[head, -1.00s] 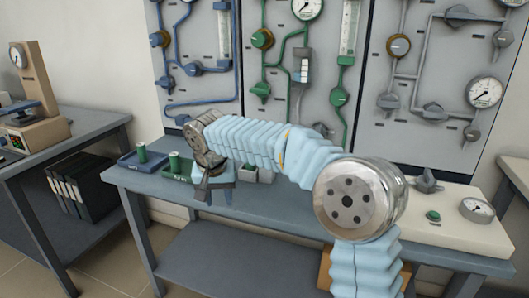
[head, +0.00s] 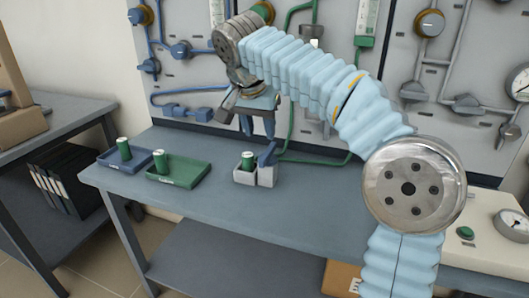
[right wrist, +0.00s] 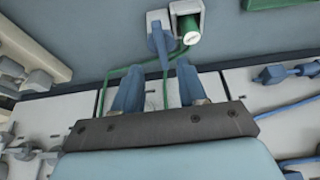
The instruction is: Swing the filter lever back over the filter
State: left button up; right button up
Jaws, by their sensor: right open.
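The filter holder (head: 244,179) is a small grey two-part block on the bench. A green filter (head: 248,161) with a pale top stands in its left part. The blue filter lever (head: 267,155) rises at a tilt from the right part, beside the filter and not over it. In the right wrist view the lever (right wrist: 160,45) points toward my gripper, with the filter (right wrist: 190,32) beside it. My right gripper (head: 257,130) is open and empty, above the holder. Its blue fingers (right wrist: 158,72) are on either side of the lever's line; contact cannot be told. My left gripper is out of view.
A blue tray (head: 110,161) and a green tray (head: 190,177), each with a green cylinder, stand at the bench's left. The pipe panel (head: 385,50) rises behind. A cream box with a gauge (head: 512,224) is at right. The bench front is clear.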

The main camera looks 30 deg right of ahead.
aim_at(265, 155)
jog(key=x, duration=0.9)
jog(key=shift+b, duration=0.4)
jog(key=shift+a, duration=0.1)
jog(key=shift+c, duration=0.3)
grip_shut()
